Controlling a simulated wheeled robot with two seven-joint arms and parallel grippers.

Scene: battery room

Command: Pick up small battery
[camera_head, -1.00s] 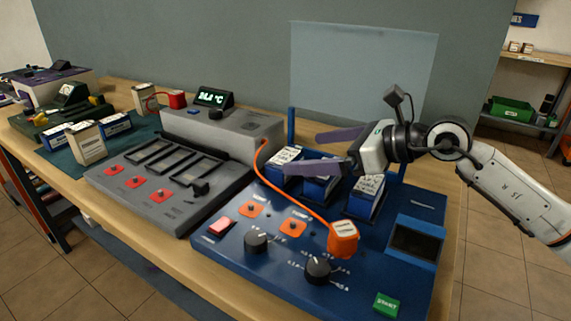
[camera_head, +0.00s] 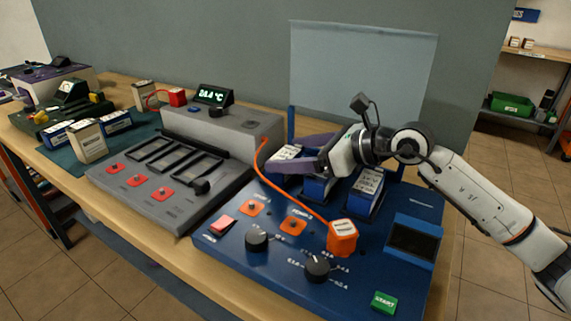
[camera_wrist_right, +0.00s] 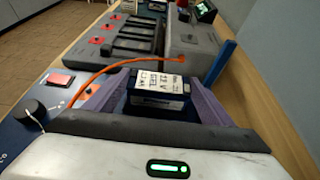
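A small blue battery with a white, hand-lettered top (camera_head: 287,153) stands in the left slot of the blue charging station (camera_head: 215,250). My right gripper (camera_head: 285,154) reaches over from the right, its two purple fingers on either side of this battery. In the right wrist view the battery (camera_wrist_right: 159,101) stands between the fingers of the gripper (camera_wrist_right: 160,85), with a visible gap beside the left finger. The gripper looks open; contact on the right side is unclear. My left gripper is not in view.
An orange cable runs to an orange plug (camera_head: 342,237) on the station. A grey unit (camera_head: 175,200) with empty slots stands to the left. Several batteries (camera_head: 89,142) stand on a green mat further left. A clear panel (camera_head: 360,75) rises behind the station.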

